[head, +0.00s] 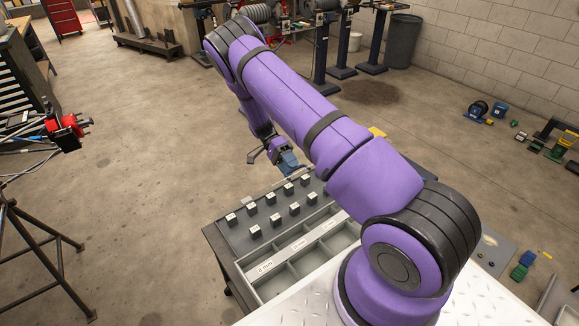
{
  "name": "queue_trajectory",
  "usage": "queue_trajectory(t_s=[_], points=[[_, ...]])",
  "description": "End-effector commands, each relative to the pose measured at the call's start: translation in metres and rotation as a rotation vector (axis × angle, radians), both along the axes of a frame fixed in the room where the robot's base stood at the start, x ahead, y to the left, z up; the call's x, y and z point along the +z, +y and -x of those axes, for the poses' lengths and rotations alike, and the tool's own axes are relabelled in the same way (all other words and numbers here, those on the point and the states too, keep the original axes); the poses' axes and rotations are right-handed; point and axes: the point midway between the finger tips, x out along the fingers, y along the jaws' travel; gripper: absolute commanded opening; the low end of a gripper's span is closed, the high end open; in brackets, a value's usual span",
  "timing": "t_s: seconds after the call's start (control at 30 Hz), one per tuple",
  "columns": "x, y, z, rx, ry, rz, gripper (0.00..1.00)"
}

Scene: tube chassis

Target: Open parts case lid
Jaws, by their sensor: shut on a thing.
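My gripper (285,158) is low at the far end of my purple arm, just beyond the back edge of the work surface. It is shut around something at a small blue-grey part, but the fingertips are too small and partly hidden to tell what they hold. A grey case with open compartments (262,290) and white size labels lies on the work surface, its right side hidden behind my arm. I cannot make out a separate lid or its angle; my arm covers much of that area.
Several small dark blocks with white faces (255,232) stand on a dark grey panel (240,239) beside the compartments. A black stand with a red clamp (67,132) is at the left. Blue and green blocks (519,272) lie at the right. The floor at left centre is clear.

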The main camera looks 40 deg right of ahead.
Motion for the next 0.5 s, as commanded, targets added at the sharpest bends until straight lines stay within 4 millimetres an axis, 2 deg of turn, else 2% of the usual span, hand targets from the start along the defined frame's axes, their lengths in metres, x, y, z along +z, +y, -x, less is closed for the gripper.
queue_trajectory(t_s=[0.17, 0.5], points=[[0.003, 0.002, -0.015, 0.001, -0.003, -0.003, 0.37], [0.030, 0.003, -0.073, 0.000, -0.002, -0.001, 0.37]])
